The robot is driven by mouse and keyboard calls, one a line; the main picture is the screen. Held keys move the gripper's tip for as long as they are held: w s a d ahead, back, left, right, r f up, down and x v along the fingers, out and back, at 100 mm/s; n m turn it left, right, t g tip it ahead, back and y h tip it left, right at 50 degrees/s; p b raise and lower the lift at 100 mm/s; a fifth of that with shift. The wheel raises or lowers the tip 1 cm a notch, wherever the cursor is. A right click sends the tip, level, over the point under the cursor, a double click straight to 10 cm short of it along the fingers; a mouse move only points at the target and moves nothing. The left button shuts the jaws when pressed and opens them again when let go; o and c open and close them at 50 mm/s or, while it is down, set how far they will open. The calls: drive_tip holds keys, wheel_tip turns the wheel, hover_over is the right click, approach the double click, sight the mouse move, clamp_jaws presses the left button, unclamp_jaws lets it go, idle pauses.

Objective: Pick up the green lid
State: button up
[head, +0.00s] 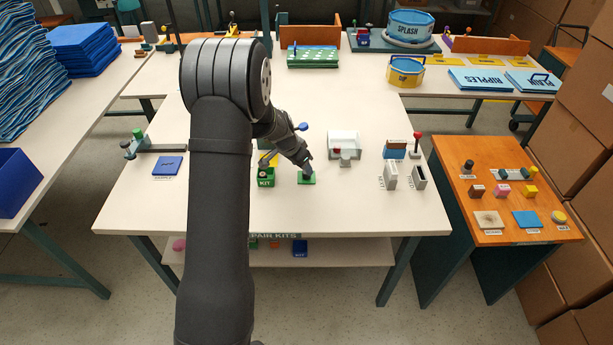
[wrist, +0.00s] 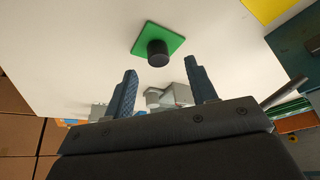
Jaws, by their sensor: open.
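The green lid (head: 306,181) is a flat green square with a dark round knob, lying on the white table just right of the green kit box. In the wrist view the green lid (wrist: 170,38) lies ahead of the fingertips with its black knob toward me. My gripper (head: 306,168) is above the lid in the head view and covers part of it. In the wrist view my gripper (wrist: 160,82) is open, its two blue-grey fingers apart with nothing between them. The knob appears beyond the fingertips, roughly centred between them.
The green kit box (head: 266,180) stands left of the lid, with something yellow behind it. A white tray (head: 343,137) stands behind and right, with a small grey block in front. Grey holders (head: 390,178) stand at the right. The table front is clear.

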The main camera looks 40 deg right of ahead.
sight(306, 175)
drive_tip(key=x, duration=0.4)
drive_tip(key=shift+s+f, duration=0.1)
drive_tip(key=shift+f, duration=0.05)
drive_tip(key=c, duration=1.1)
drive_tip(key=shift+o, duration=0.2)
